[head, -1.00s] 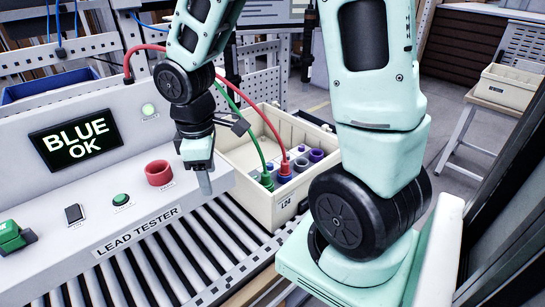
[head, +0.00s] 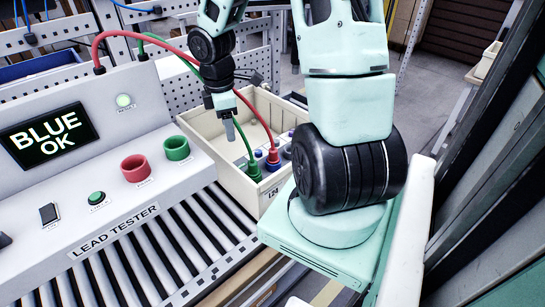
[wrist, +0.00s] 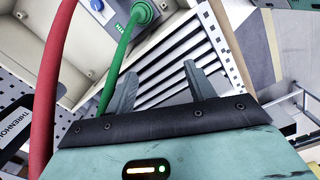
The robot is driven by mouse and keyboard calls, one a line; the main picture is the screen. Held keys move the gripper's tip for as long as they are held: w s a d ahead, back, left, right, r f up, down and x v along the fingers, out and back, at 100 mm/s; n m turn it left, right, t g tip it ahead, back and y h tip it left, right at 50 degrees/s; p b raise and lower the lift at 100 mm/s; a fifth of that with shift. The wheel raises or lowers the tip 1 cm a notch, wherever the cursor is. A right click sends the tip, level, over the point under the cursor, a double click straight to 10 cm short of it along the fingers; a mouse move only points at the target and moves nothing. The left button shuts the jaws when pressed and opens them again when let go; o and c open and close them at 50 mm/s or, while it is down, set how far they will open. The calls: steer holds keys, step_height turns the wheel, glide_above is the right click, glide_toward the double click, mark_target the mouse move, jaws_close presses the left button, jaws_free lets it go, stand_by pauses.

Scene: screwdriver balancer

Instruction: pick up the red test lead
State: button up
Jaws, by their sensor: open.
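The red test lead (head: 262,115) arches from the back of the lead tester (head: 110,215) to a red plug (head: 273,160) standing in a cream crate (head: 225,167). In the wrist view the red cable (wrist: 47,100) runs down the left side, outside my fingers; its plug is not visible there. The green test lead (head: 238,140) ends in a green plug (head: 254,172) beside the red one. It also shows in the wrist view (wrist: 117,65).
The tester has a red socket (head: 136,168), a green socket (head: 176,148) and a screen (head: 47,138) reading BLUE OK. A roller conveyor (head: 150,255) runs in front of it. Perforated panels stand behind. The green cable crosses close to my left finger in the wrist view.

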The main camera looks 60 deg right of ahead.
steer(key=s+d+f+n+p, duration=0.1)
steer(key=s+d, duration=0.1)
steer(key=d, duration=0.5)
steer(key=s+d+f+n, duration=0.2)
steer(key=s+d, duration=0.1)
steer(key=d, duration=0.5)
glide_toward(273, 149)
steer(key=shift+y, duration=0.3)
steer(key=f, duration=0.4)
steer(key=s+f, duration=0.1)
steer(key=f, duration=0.1)
steer(key=shift+b, duration=0.35)
steer(key=shift+w+d+f+p, duration=0.15)
steer(key=shift+f, duration=1.15)
steer(key=shift+w+d+f+p, duration=0.1)
steer(key=shift+w+f+p, duration=0.1)
steer(key=shift+f, duration=1.15)
steer(key=c, duration=1.2)
steer(key=shift+o, duration=0.2)
step_height(273, 149, up, 10)
steer(key=shift+r, duration=0.1)
